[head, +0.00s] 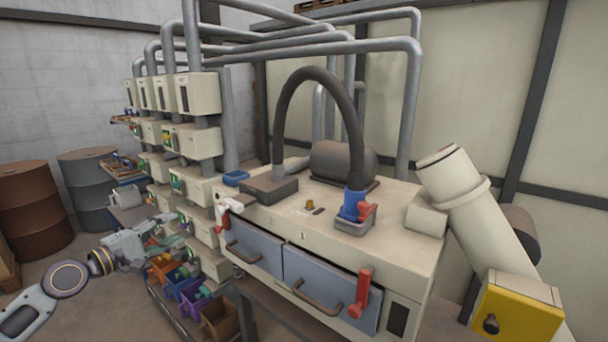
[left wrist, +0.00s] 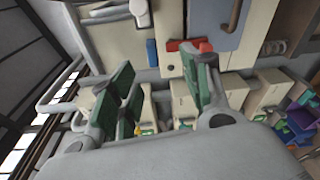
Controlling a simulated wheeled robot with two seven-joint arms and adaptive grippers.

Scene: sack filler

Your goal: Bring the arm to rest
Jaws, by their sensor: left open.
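My left arm (head: 66,278) comes in from the lower left of the head view. Its left gripper (head: 165,243) is beside the lower part of the rack of cream boxes, above the small coloured bins. In the left wrist view the left gripper (left wrist: 165,95) shows its green-padded fingers spread apart, with nothing between them. I cannot tell from the head view whether the fingers touch the rack. My right gripper is in neither view.
A cream machine bench (head: 400,232) with two blue-grey drawers and red handles stands right of the gripper. Cream boxes (head: 198,93) with grey pipes rise behind it. Coloured bins (head: 185,287) sit low below it. Drums (head: 33,208) stand at the left; some floor is clear.

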